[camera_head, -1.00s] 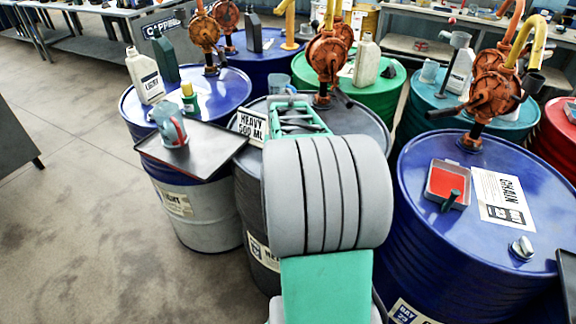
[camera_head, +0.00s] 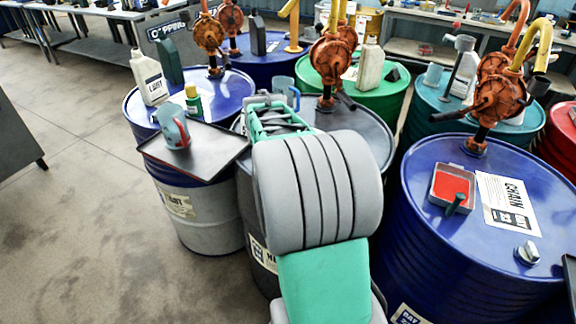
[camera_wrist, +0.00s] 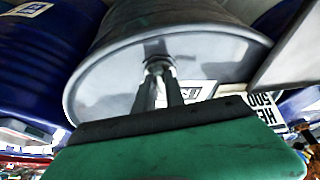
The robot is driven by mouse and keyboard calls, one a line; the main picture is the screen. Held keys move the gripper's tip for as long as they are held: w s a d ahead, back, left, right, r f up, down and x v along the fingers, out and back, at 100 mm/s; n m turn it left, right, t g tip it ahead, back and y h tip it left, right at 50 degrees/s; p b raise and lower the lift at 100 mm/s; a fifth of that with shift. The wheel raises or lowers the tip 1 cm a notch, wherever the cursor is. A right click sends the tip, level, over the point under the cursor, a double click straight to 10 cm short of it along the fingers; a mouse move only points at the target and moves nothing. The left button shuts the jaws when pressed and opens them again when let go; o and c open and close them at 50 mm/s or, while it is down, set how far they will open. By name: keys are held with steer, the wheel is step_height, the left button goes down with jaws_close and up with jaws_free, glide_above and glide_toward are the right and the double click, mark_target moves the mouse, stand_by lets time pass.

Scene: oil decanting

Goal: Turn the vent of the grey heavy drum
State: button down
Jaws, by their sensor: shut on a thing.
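The grey heavy drum (camera_head: 365,125) stands in the middle of the head view, with my forearm and wrist covering much of its lid. In the wrist view its grey lid (camera_wrist: 215,55) fills the upper middle. The vent (camera_wrist: 157,66) is a small metal fitting on that lid near the fingertips. My gripper (camera_wrist: 160,80) is shut on the vent, its two fingers close around it. The fingers and the vent hide each other partly, so the vent's exact angle cannot be told. In the head view the fingertips and vent are hidden behind my arm.
A dark tray (camera_head: 215,160) with a blue-and-red jug (camera_head: 173,126) sits left of my arm. A rusty pump (camera_head: 331,60) rises from the heavy drum's far side. A chain oil drum (camera_head: 430,205) stands close on the right. Part of a sign (camera_wrist: 268,108) shows in the wrist view.

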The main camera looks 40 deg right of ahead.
steer(key=shift+r, duration=0.1)
steer(key=c, duration=1.4)
jaws_free()
steer(key=v, duration=0.7)
steer(key=shift+r, duration=0.3)
steer(key=shift+s, duration=0.1)
